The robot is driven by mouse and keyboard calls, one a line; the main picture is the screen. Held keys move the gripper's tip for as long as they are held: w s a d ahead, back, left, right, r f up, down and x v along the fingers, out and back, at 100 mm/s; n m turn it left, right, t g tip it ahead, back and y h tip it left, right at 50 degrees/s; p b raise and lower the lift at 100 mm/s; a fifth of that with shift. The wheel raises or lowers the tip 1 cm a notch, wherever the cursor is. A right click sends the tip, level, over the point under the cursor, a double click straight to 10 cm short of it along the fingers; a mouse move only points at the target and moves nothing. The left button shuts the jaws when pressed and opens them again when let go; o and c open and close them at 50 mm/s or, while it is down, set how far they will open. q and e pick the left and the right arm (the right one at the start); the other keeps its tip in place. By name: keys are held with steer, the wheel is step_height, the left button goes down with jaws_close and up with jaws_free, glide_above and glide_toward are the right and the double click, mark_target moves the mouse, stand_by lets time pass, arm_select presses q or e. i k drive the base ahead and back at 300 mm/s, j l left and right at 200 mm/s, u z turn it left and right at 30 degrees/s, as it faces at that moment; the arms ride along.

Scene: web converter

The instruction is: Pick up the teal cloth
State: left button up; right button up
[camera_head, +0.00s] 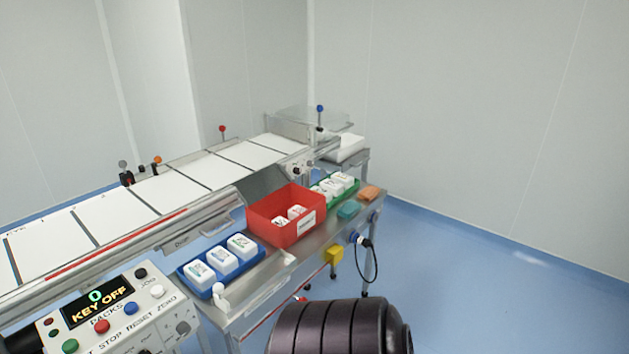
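A small teal cloth (348,210) lies folded on the metal side table, near its front edge, between the red bin and an orange cloth. Neither of my grippers shows in the head view. A dark, ribbed rounded shape (335,328) fills the bottom middle; it may be part of my own body. Nothing is touching the teal cloth.
The red bin (268,212) holds white packs. A blue tray (262,252) and a green tray (353,188) hold white packs. The orange cloth (369,193) lies right of the teal one. A control panel (100,318) stands lower left. Blue floor (480,290) is clear at right.

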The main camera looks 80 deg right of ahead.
mark_target(351, 207)
steer(key=z, duration=2.8)
steer(key=u, duration=3.05)
steer(key=z, duration=3.05)
steer(key=i+l, duration=0.25)
steer(key=i, duration=0.2)
